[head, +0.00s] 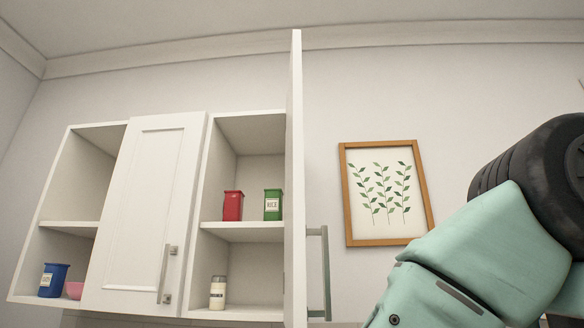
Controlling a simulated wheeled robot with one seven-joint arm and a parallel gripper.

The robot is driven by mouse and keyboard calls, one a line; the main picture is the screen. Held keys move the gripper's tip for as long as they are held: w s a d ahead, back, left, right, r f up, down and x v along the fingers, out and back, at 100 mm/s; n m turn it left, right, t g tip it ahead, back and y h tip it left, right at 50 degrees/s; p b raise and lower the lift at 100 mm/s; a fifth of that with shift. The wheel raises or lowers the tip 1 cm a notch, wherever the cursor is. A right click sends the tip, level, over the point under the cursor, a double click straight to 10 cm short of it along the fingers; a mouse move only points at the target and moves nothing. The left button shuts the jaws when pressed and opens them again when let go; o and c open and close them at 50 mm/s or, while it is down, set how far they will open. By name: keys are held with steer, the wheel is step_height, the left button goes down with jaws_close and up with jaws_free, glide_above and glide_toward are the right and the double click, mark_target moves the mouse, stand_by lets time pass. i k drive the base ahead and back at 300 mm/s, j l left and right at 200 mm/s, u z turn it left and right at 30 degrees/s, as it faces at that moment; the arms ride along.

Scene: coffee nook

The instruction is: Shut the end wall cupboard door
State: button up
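The end wall cupboard door (296,180) is white and stands wide open, seen nearly edge-on at the right end of the cupboard row. Its metal bar handle (326,272) is on the door's right-hand face. The open compartment (262,132) to its left shows a red canister and a green canister on the middle shelf (243,231) and a jar on the bottom. My arm fills the lower right, right of the door and apart from it in the picture. My gripper is out of view.
A red canister (233,206), a green rice canister (273,204) and a jar (217,292) stand inside. The middle door (150,200) is shut. An open left section holds a blue canister (53,280) and a pink bowl (75,290). A framed leaf picture (348,195) hangs right of the open door.

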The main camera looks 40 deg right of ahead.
mark_target(297, 313)
steer(key=k+l, duration=0.2)
steer(key=l, duration=0.15)
steer(key=k+l, duration=0.2)
steer(key=l, duration=0.15)
steer(key=k+l, duration=0.2)
steer(key=l, duration=0.15)
steer(key=k+l+u, duration=0.15)
steer(key=l+u, duration=0.15)
